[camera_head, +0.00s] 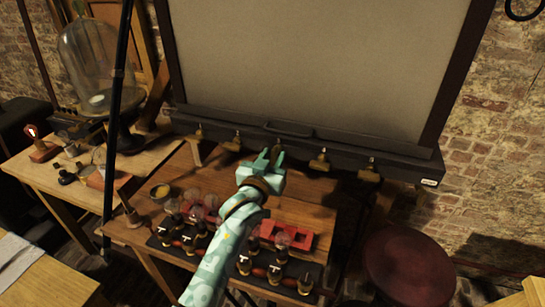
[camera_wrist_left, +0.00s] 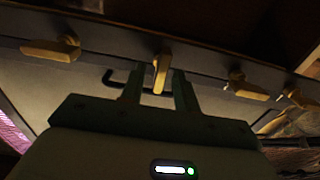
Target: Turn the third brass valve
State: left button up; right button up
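Several brass valves sit in a row along the dark rail under the large panel. The third brass valve (camera_head: 276,151) is in the middle of the row, partly hidden by my left gripper (camera_head: 271,157). In the left wrist view, this valve (camera_wrist_left: 160,73) lies between the two fingertips of my left gripper (camera_wrist_left: 158,88), its handle pointing along the fingers. The fingers are open, with a narrow gap showing on each side of the valve. Contact is not visible. My right gripper is not in view.
Neighbouring valves (camera_head: 236,143) and (camera_head: 320,161) flank it closely. The dark rail (camera_head: 410,164) runs behind. Below, a wooden table (camera_head: 318,214) holds glass bulbs and red blocks (camera_head: 299,240). A round red stool (camera_head: 408,262) stands at right, a glass dome (camera_head: 88,60) at left.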

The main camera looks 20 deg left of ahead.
pick_arm(q)
jog(key=c, duration=0.5)
grip_shut()
jog(key=m+p, duration=0.1)
jog(key=m, duration=0.1)
jog(key=shift+m+p, duration=0.35)
jog(key=shift+m, duration=0.05)
jog(key=m+p, duration=0.1)
jog(key=m, duration=0.2)
jog(key=shift+d+m, duration=0.1)
jog(key=shift+m, duration=0.2)
jog(key=m, duration=0.5)
jog(key=shift+d+f+p, duration=0.1)
jog(key=shift+f+p, duration=0.15)
jog(key=shift+p, duration=0.05)
jog(key=m, duration=0.6)
jog(key=shift+f, duration=0.1)
jog(key=shift+m, duration=0.4)
